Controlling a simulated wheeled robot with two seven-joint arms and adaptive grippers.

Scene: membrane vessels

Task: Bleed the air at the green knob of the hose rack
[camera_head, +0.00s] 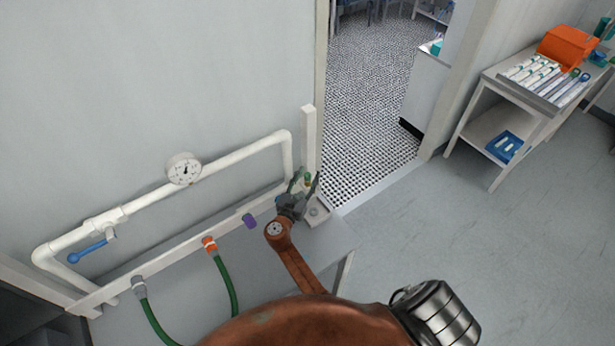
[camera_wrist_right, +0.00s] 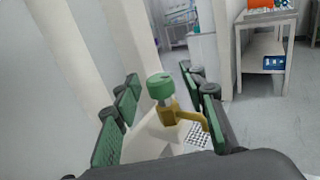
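The green knob (camera_wrist_right: 160,86) sits on top of a brass fitting (camera_wrist_right: 171,114) with a side spout in the right wrist view. In the head view the green knob (camera_head: 307,178) is small, at the right end of the hose rack (camera_head: 190,245), by the upright post. My right gripper (camera_head: 305,182) is at that end of the rack. In the right wrist view its green-padded fingers (camera_wrist_right: 163,108) stand apart on both sides of the knob, with a visible gap to it. The gripper is open and holds nothing. My left gripper is not in view.
A white pipe with a gauge (camera_head: 184,169) and a blue lever (camera_head: 87,251) runs along the wall. A doorway and a trolley (camera_head: 545,105) are at right.

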